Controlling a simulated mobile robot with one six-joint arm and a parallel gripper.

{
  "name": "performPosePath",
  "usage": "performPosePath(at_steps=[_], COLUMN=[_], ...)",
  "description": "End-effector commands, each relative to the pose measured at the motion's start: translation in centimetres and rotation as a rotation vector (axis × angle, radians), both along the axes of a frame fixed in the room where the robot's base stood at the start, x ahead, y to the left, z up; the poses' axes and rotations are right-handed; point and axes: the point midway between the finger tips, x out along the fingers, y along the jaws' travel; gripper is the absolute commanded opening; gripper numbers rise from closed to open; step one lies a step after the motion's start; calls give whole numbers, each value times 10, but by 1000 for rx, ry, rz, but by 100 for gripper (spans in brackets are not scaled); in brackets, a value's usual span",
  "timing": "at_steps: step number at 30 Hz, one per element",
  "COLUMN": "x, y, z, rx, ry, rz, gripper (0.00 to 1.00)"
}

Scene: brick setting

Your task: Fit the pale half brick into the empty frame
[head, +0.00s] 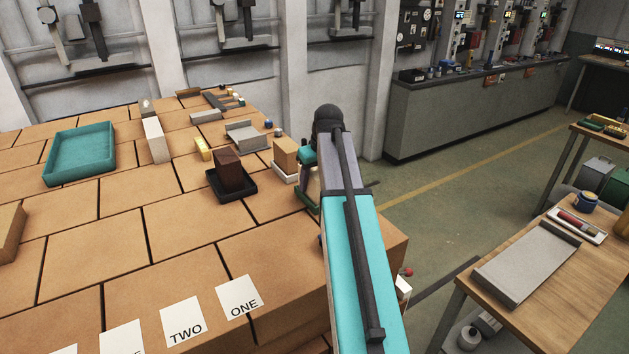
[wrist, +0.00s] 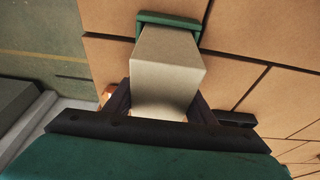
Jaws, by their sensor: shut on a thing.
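The pale half brick (wrist: 168,70) is between the two dark fingers of my gripper (wrist: 160,102) in the wrist view. A green frame (wrist: 172,16) shows just beyond the brick's far end, with its walls on either side of that end. I cannot tell whether the brick is inside the frame or just above it. In the head view my gripper (head: 308,158) is mostly hidden behind my arm at the table's right edge. A sliver of the pale brick (head: 313,182) shows beneath it, above the green frame's edge (head: 306,202).
A tan brick in a white tray (head: 284,176) stands close to the left of my gripper. A dark brown brick (head: 228,168) sits in a black tray (head: 234,193). A teal tray (head: 80,160) lies far left. Label cards (head: 240,297) lie in front; the tabletop between is clear.

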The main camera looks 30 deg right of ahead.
Motion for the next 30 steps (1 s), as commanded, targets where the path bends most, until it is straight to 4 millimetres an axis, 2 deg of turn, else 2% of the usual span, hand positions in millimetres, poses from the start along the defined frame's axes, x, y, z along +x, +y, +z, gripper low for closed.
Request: performPosePath(at_steps=[1,2,5,20,30], x=[0,0,0,-1,-9], y=[0,0,0,0,0], z=[-1,-2,-1,4,30], rx=[0,0,0,0,-1], ry=[-1,0,0,-1,-2], rz=[0,0,0,0,0], gripper=[8,52,68,69,69])
